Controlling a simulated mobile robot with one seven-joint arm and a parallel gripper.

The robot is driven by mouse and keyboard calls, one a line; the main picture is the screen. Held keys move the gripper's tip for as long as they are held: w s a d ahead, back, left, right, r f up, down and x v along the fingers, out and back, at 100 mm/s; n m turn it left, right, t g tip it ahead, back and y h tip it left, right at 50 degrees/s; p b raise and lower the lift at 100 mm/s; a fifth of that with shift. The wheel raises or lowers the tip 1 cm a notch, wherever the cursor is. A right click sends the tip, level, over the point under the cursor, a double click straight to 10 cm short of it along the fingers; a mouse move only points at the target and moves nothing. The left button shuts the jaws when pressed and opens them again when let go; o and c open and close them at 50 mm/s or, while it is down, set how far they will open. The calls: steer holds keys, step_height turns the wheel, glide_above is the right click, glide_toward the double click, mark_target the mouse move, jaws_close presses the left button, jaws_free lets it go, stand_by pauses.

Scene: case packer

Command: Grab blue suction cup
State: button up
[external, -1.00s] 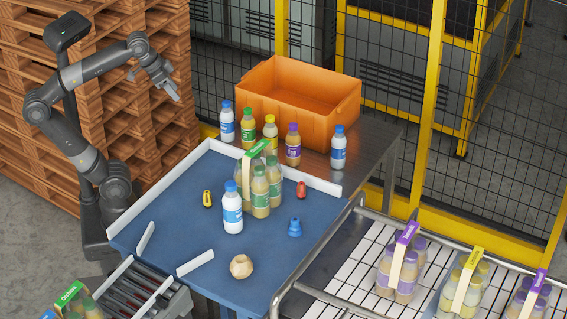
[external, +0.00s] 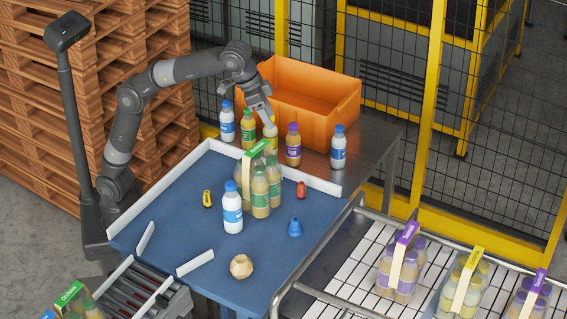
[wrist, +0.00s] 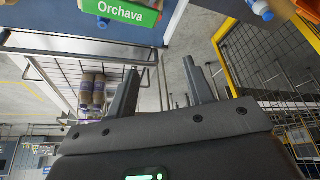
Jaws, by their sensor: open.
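The blue suction cup (external: 295,227) stands on the blue table top (external: 265,285), right of the bottle pack and apart from other things. My gripper (external: 269,119) is open and empty. In the external view it is high at the back of the table, near the yellow-capped bottle and in front of the orange crate, well away from the cup. In the wrist view its two fingers (wrist: 160,75) are spread with nothing between them.
A green-labelled bottle pack (external: 259,187) and a white blue-capped bottle (external: 232,210) stand mid-table. A tan faceted object (external: 241,266), a red item (external: 301,189) and a yellow item (external: 207,198) lie around. Several bottles line up before the orange crate (external: 318,126). White rails edge the table.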

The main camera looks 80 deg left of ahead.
steer(key=d+f, duration=0.3)
steer(key=d, duration=0.5)
steer(key=d+f, duration=0.2)
steer(key=d, duration=0.6)
glide_toward(294, 219)
steer(key=shift+m, duration=0.4)
steer(key=x, duration=0.4)
steer(key=shift+f, duration=0.15)
steer(key=shift+x, duration=3.15)
jaws_close()
